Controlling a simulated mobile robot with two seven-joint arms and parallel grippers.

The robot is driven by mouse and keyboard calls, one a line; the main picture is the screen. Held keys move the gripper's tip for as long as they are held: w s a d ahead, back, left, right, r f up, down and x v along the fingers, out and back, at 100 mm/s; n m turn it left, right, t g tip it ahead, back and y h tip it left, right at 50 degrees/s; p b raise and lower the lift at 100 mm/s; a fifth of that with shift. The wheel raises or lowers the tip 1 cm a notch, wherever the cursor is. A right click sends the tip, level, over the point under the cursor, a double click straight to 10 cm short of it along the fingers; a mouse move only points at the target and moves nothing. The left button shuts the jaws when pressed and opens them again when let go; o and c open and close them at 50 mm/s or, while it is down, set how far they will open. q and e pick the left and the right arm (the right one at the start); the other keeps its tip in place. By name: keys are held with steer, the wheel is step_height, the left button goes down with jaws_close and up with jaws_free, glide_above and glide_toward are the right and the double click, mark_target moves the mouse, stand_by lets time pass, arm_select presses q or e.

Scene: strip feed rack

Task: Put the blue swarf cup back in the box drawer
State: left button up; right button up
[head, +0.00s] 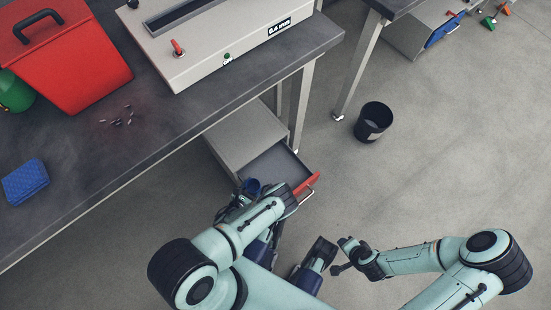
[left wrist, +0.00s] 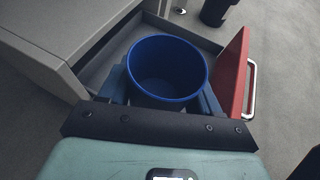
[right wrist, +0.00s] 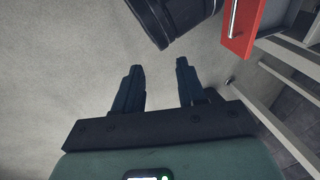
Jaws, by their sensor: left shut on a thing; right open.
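The blue swarf cup (left wrist: 167,72) is upright with its open mouth facing up, and its inside looks empty. My left gripper (left wrist: 160,92) is shut on it, one finger on each side. In the head view the cup (head: 252,185) is partly hidden by my left arm, at the near left side of the open box drawer (head: 277,166). In the left wrist view the cup overlaps the grey drawer interior; I cannot tell its height above the drawer floor. The drawer's red front (left wrist: 233,75) is right of the cup. My right gripper (right wrist: 160,78) is open and empty above the floor.
The grey drawer cabinet (head: 243,134) sits under the dark bench (head: 165,130). On the bench are a red bin (head: 75,75), a blue block (head: 25,182) and a light machine housing (head: 215,50). A black bin (head: 374,122) stands on the floor.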

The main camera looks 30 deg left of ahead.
arm_select(q)
step_height(320, 180, down, 4)
steer(key=s+b, duration=0.1)
steer(key=s, duration=0.2)
arm_select(e)
step_height(320, 180, down, 4)
steer(key=w+d+b, duration=0.2)
arm_select(q)
steer(key=b, duration=0.3)
glide_above(271, 169)
step_height(271, 169, down, 3)
steer(key=shift+r, duration=0.1)
step_height(271, 169, down, 5)
steer(key=b, duration=0.2)
steer(key=shift+r+b, duration=0.15)
steer(key=shift+b, duration=0.2)
arm_select(e)
steer(key=s+d+f+m+g, duration=0.1)
steer(key=s+f+g, duration=0.2)
steer(key=s+f, duration=0.5)
steer(key=s, duration=0.3)
steer(key=shift+s+g, duration=0.2)
steer(key=shift+g, duration=0.2)
steer(key=shift+f, duration=0.1)
